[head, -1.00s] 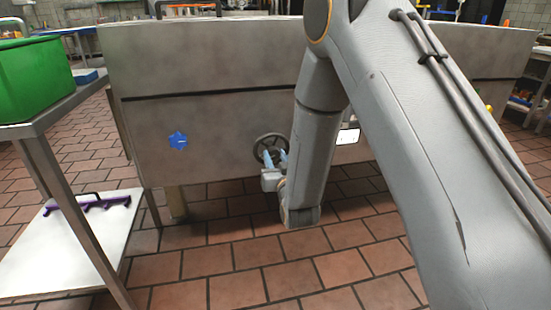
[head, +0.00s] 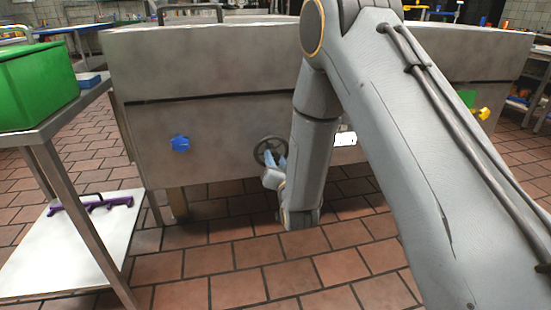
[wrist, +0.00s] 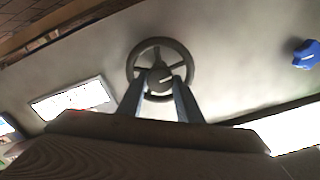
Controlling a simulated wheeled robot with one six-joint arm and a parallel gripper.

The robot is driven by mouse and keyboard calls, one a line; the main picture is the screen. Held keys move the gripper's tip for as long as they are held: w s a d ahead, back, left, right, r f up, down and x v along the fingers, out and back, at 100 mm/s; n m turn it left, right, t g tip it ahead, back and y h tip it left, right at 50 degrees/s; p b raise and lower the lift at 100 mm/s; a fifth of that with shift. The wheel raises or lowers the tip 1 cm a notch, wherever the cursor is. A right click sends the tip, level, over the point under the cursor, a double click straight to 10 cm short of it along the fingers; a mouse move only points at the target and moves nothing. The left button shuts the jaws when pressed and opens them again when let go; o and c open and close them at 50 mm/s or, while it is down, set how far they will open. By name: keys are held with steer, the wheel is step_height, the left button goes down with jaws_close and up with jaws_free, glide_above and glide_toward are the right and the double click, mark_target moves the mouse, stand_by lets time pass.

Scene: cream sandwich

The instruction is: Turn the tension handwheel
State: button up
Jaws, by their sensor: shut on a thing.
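The dark handwheel (head: 257,150) is mounted on the front face of the steel machine (head: 215,130). It is round, with spokes and a central hub, and shows face-on in the wrist view (wrist: 132,66). My gripper (head: 274,156) is at the wheel's lower right in the head view. In the wrist view my gripper's two blue-grey fingers (wrist: 159,84) reach the hub area, one on each side, shut on the wheel. The exact contact at the fingertips is hard to make out. My arm hides the machine's face to the right of the wheel.
A blue star-shaped knob (head: 180,143) is left of the wheel on the same face. A white label plate (head: 345,139) is to its right. A steel cart with a green bin (head: 35,82) stands at the left. The tiled floor (head: 240,255) in front is clear.

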steer(key=shift+m, duration=0.6)
steer(key=o, duration=1)
steer(key=shift+d, duration=0.1)
steer(key=shift+o, duration=0.2)
steer(key=p+v, duration=0.2)
steer(key=v, duration=0.5)
steer(key=shift+s, duration=0.4)
steer(key=shift+d, duration=0.1)
